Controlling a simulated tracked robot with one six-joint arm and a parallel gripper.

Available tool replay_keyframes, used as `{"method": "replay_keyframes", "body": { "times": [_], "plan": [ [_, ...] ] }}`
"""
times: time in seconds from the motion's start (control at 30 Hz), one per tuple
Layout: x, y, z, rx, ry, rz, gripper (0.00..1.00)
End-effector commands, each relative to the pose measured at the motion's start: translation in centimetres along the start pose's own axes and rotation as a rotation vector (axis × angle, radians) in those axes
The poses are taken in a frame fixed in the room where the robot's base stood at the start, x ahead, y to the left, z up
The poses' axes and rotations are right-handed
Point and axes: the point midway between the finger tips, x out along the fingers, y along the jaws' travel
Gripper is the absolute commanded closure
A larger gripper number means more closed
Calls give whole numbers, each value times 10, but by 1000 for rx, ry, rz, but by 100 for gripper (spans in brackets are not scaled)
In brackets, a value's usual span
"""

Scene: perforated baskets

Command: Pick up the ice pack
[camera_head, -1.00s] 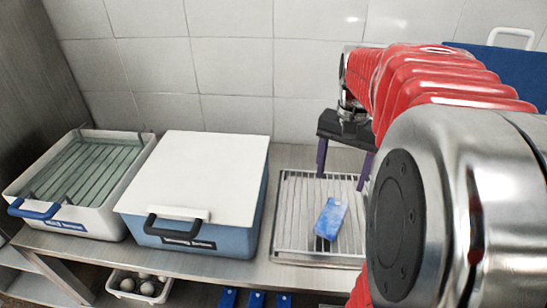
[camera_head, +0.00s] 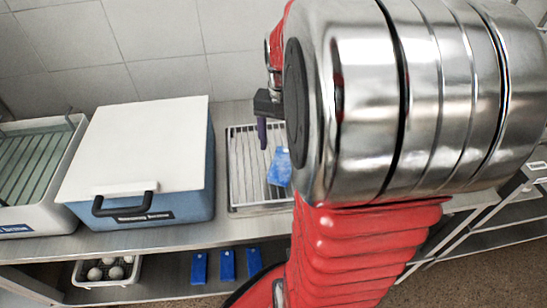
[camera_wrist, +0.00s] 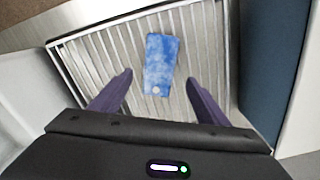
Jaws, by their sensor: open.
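The ice pack (camera_head: 280,168) is a flat blue mottled block with a small pale round cap. It lies on a metal wire rack (camera_head: 243,190) on the counter. In the wrist view the ice pack (camera_wrist: 161,64) lies ahead of and between my two purple fingers. My gripper (camera_wrist: 160,85) is open and empty, above the rack, with a finger on either side of the ice pack's line. In the head view only one finger of my gripper shows clearly; my arm hides the rest and the rack's right side.
A blue cooler box (camera_head: 185,165) with a white lid stands left of the rack. A white basin (camera_head: 62,180) with a slatted grey-green inside is at far left. Below the counter are a white basket of round things (camera_head: 78,274) and several blue packs (camera_head: 227,264).

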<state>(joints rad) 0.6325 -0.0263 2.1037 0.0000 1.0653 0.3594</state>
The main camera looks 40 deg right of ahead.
Motion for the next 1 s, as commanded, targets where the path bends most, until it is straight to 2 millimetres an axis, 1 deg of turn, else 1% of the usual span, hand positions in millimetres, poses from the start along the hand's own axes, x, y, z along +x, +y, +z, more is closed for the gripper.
{"method": "replay_keyframes", "body": {
  "times": [0.1,0.37,0.47,0.57,0.8,0.9,1.0],
  "plan": [
    [5,0,0,0,1,0,31],
    [5,0,0,0,1,0,31],
    [8,0,0,0,0,0,31],
    [17,1,1,0,-1,1,31],
    [49,2,2,0,-2,1,31],
    [56,2,2,0,-1,0,31],
    [57,2,1,0,1,0,31]
  ]
}}
